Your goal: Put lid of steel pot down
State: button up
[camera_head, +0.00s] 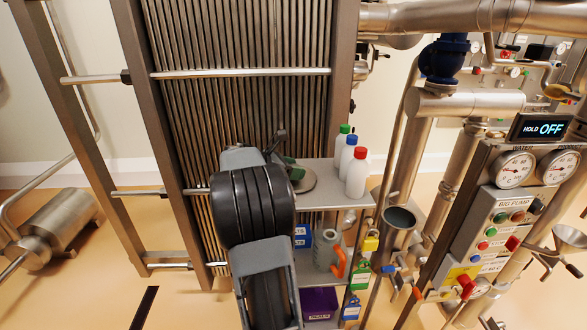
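A round steel disc, seemingly the pot lid (306,183), shows at the left end of the upper shelf, partly hidden behind my arm. I cannot tell whether it rests on the shelf or is held just above it. A small green part (290,161) shows beside it. My gripper (279,147) is mostly hidden by my own dark wrist, right at the lid's left side. Its fingers are not clear, so I cannot see whether they are open or shut on the lid. An open steel vessel (399,219), perhaps the pot, stands right of the shelf.
The upper shelf (330,197) holds white bottles with green, blue and red caps (357,172) at its right end. Below are blue boxes (302,236), a grey jug (324,250) and a purple bin (319,303). A ribbed metal frame stands behind; a control panel (497,232) is right.

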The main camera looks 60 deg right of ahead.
jog(key=shift+o, duration=0.5)
jog(key=shift+r, duration=0.15)
jog(key=shift+w+a+r, duration=0.1)
jog(key=shift+w, duration=0.05)
jog(key=b+v, duration=0.1)
jog(key=v, duration=1)
jog(key=shift+w+a+r, duration=0.1)
jog(key=shift+a+r, duration=0.05)
jog(key=shift+a, duration=0.15)
